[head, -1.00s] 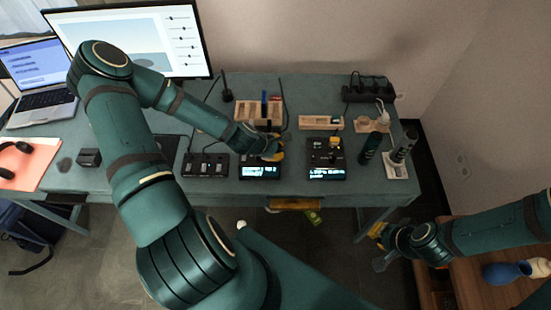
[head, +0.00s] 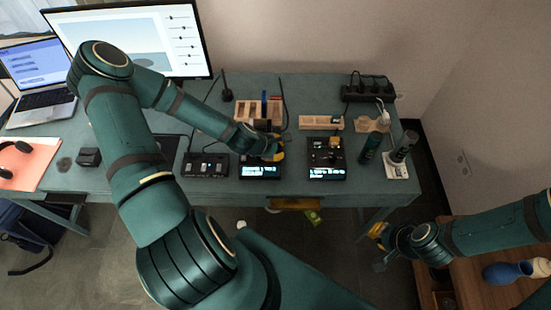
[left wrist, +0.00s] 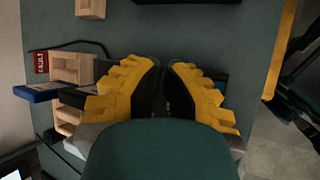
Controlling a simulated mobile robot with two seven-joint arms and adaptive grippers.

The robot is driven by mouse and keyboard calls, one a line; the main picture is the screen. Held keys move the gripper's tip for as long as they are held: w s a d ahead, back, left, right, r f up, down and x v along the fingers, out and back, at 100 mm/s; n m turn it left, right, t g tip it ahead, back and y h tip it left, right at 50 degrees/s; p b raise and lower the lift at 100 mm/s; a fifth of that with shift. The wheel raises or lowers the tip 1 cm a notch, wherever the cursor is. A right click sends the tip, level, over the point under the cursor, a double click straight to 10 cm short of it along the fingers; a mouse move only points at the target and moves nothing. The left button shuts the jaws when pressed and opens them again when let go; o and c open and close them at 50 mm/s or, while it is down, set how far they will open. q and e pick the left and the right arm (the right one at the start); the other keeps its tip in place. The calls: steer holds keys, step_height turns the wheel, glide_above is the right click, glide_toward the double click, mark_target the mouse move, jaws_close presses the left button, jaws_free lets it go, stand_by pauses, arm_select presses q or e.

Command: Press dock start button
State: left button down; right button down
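Two black dock-like units with lit screens stand on the teal table (head: 110,183): a middle one (head: 260,172) and a right one (head: 326,173). I cannot tell which is the dock, and no start button can be made out. My left gripper (head: 275,152) is over the back of the middle unit and hides part of it. My right gripper (head: 377,248) is open and empty, off the table's front right side.
A black box with switches (head: 205,165) is left of the middle unit. Wooden holders (head: 320,122) and a power strip (head: 368,90) are behind. A dark green bottle (head: 370,148) stands right of the right unit. A monitor (head: 130,38) and laptop (head: 42,80) are at left.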

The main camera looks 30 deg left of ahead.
arm_select(q)
steer(key=shift+f, duration=0.3)
steer(key=shift+f+b, duration=0.35)
steer(key=shift+b, duration=0.05)
stand_by(0.5)
steer(key=shift+r, duration=0.1)
steer(key=shift+r+p, duration=0.6)
steer(key=shift+r, duration=0.1)
step_height(320, 180, up, 5)
steer(key=p, duration=0.4)
stand_by(1.0)
